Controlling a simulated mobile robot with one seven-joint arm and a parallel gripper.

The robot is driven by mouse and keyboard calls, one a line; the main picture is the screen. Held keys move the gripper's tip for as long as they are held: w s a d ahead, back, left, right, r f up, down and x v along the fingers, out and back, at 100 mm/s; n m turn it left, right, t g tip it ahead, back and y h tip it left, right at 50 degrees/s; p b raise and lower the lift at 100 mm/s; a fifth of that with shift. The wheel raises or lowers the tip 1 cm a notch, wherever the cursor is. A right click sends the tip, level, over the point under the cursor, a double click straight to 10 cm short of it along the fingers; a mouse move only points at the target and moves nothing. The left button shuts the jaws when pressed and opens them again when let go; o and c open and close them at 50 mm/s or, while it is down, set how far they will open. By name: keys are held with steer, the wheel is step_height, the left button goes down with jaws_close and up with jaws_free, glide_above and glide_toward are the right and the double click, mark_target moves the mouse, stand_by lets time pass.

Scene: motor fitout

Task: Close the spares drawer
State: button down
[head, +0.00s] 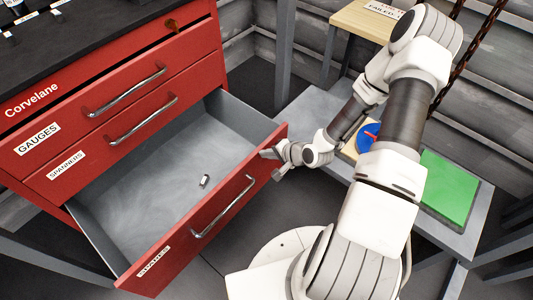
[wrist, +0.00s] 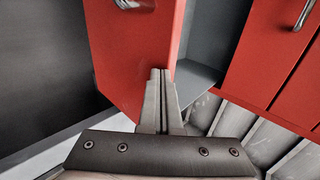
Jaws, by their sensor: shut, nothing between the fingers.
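The open drawer (head: 188,237) is the lowest visible one in a red cabinet, pulled far out. Its front label is too small to read. A small metal cylinder (head: 204,181) lies on its grey floor. The drawer's handle (head: 222,207) is a silver bar. My gripper (head: 268,154) is shut and empty at the right end of the drawer front, near its top edge. In the wrist view the closed fingers (wrist: 160,78) overlap the edge of the red drawer front (wrist: 130,55); I cannot tell whether they touch it.
Above are drawers labelled GAUGES (head: 38,139) and SPANNERS (head: 66,166), which look shut. A bench with a green pad (head: 449,187) and a blue round item (head: 367,138) stands at right. A wooden-topped stand (head: 365,20) is behind. Grey floor shows in front of the drawer.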

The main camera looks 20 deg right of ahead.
steer(key=w+a+b, duration=0.2)
steer(key=w+a, duration=0.6)
steer(key=w, duration=0.4)
steer(key=w+a+b, duration=0.3)
steer(key=w+a, duration=0.5)
steer(key=w, duration=0.3)
steer(key=shift+w, duration=0.35)
steer(key=shift+s+d, duration=0.1)
steer(key=shift+s, duration=0.05)
